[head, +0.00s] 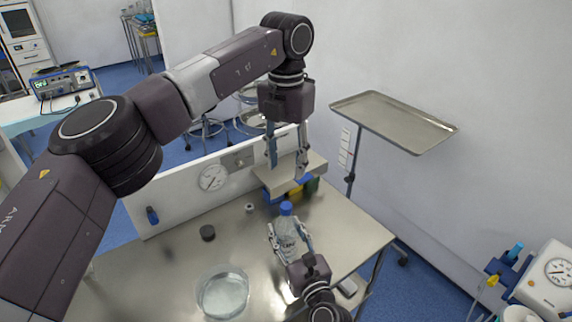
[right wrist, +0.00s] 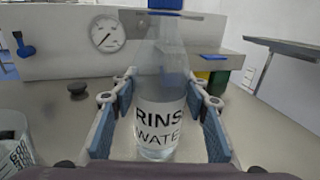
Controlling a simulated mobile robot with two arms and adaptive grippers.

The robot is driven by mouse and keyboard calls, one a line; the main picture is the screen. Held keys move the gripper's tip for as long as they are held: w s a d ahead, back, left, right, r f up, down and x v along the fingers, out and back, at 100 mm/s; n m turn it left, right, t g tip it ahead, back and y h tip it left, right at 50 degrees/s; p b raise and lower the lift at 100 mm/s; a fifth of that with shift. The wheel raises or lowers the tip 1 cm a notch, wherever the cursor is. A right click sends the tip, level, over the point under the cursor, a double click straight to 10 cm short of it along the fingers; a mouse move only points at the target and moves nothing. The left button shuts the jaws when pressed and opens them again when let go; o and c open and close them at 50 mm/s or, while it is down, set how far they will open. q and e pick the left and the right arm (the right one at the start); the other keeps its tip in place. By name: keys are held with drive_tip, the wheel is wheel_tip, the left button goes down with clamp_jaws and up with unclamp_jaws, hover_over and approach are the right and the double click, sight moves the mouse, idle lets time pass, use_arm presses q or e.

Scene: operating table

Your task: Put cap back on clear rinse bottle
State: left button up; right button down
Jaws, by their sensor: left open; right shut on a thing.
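The clear rinse bottle (head: 286,246) stands upright on the steel table, its label reading RINS WATER in the right wrist view (right wrist: 160,125). A blue cap (head: 286,208) shows at the top of the bottle in the head view; whether it is seated or only resting there, I cannot tell.
A beige shelf (head: 280,178) with coloured bins stands close behind the left fingers. A dark disc (head: 207,232), a small pale piece (head: 249,207) and a clear container (head: 223,293) are left of the bottle. A panel with a gauge (head: 212,177) borders the table's back.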

drive_tip(key=c, duration=1)
unclamp_jaws()
drive_tip(key=shift+c, duration=0.2)
drive_tip(key=shift+s+d+f, duration=0.1)
drive_tip(key=shift+s+d, duration=0.15)
drive_tip(key=shift+s, duration=0.25)
drive_tip(key=v, duration=1.1)
